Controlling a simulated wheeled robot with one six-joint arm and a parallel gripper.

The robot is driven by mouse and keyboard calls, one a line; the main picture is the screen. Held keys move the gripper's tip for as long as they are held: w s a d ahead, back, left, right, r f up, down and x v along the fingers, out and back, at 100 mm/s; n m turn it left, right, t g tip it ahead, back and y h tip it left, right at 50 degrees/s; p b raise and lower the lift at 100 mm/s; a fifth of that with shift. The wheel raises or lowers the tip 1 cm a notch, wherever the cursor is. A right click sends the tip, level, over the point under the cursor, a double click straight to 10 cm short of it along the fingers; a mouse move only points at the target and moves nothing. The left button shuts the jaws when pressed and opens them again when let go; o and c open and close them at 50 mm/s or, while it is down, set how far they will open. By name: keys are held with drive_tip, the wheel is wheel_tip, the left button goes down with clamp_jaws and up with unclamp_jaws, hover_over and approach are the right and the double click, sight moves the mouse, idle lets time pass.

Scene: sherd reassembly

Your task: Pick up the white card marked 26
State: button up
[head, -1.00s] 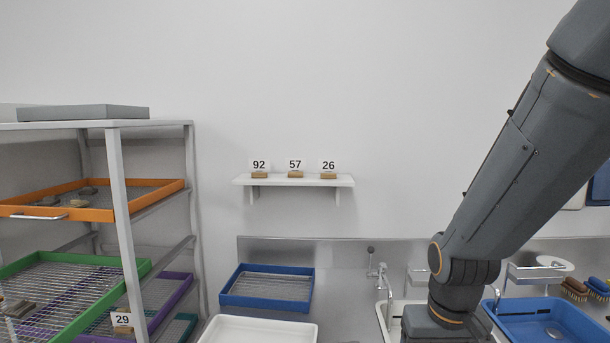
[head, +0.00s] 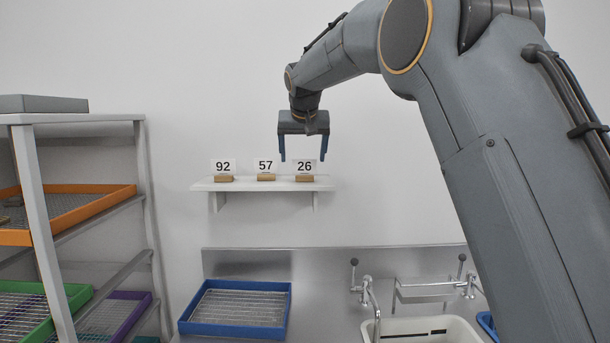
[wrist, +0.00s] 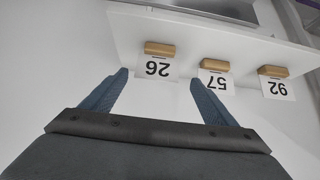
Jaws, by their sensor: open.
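The white card marked 26 (head: 304,167) stands upright in a small wooden block at the right end of a white wall shelf (head: 335,184). In the wrist view the card (wrist: 157,68) appears upside down, just beyond the fingertips and nearer the left one. My gripper (head: 303,158) is open and empty, fingers pointing down, in front of and slightly above the card in the head view. It also shows in the wrist view (wrist: 158,78). Its fingers are apart from the card as far as I can see.
Card 57 (head: 265,165) stands left of card 26 on the shelf, and card 92 (head: 222,167) farther left. A rack (head: 40,220) with coloured trays is at the left. A blue tray (head: 235,331) and sink (head: 430,333) lie below the shelf.

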sight(304, 167)
drive_tip(key=shift+w+f, duration=0.35)
drive_tip(key=shift+w, duration=0.05)
drive_tip(key=shift+w+d+f+p, duration=0.4)
drive_tip(key=shift+w+f+p, duration=0.4)
drive_tip(key=shift+p, duration=0.05)
drive_tip(key=shift+p+x, duration=0.95)
drive_tip(key=shift+x, duration=1.1)
drive_tip(key=shift+a, duration=0.1)
drive_tip(key=c, duration=1.1)
drive_tip(key=shift+r, duration=0.15)
